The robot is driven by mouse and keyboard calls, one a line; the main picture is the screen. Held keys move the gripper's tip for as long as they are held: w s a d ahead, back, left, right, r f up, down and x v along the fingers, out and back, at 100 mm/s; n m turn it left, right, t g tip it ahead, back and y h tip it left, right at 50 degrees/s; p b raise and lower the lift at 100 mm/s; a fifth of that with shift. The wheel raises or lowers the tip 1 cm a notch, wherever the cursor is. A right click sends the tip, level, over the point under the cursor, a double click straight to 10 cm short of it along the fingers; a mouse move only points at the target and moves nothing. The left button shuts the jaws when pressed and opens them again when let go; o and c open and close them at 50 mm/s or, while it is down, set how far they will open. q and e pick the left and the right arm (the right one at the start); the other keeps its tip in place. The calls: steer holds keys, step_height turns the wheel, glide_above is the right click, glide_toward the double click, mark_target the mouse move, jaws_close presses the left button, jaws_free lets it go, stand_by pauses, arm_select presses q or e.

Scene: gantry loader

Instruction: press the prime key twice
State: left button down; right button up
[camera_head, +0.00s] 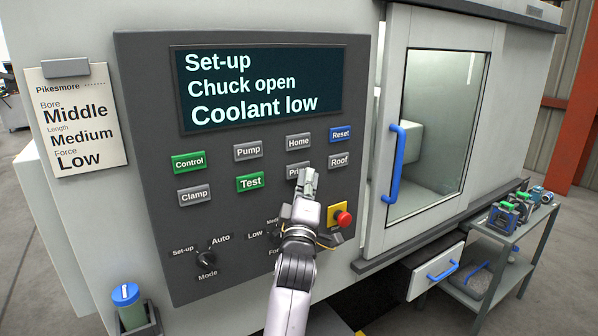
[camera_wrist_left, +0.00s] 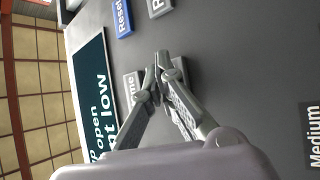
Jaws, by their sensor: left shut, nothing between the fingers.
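The prime key (camera_head: 292,172) is a grey key on the dark control panel, below the Home key (camera_head: 298,141) and left of the Roof key (camera_head: 339,160). Only "Pri" of its label shows; my gripper hides the rest. My left gripper (camera_head: 308,180) is shut and empty, with its fingertips in front of the key's right part. In the left wrist view the fingertips (camera_wrist_left: 162,60) lie between the Home key (camera_wrist_left: 131,84) and a grey key (camera_wrist_left: 181,72), partly hidden, that fits the prime key. I cannot tell whether they touch it. The right gripper is not in view.
The display (camera_head: 262,88) reads "Set-up, Chuck open, Coolant low". The Control key (camera_head: 188,162) and Test key (camera_head: 250,183) are green, the Reset key (camera_head: 340,134) blue. A red stop button (camera_head: 343,219) sits right of my gripper. A door with a blue handle (camera_head: 396,165) stands further right.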

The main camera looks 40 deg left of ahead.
arm_select(q)
steer(key=shift+w+a, duration=0.1)
steer(key=shift+a, duration=0.1)
stand_by(0.3)
steer(key=shift+d, duration=0.1)
steer(key=shift+s+d, duration=0.3)
steer(key=shift+d, duration=0.3)
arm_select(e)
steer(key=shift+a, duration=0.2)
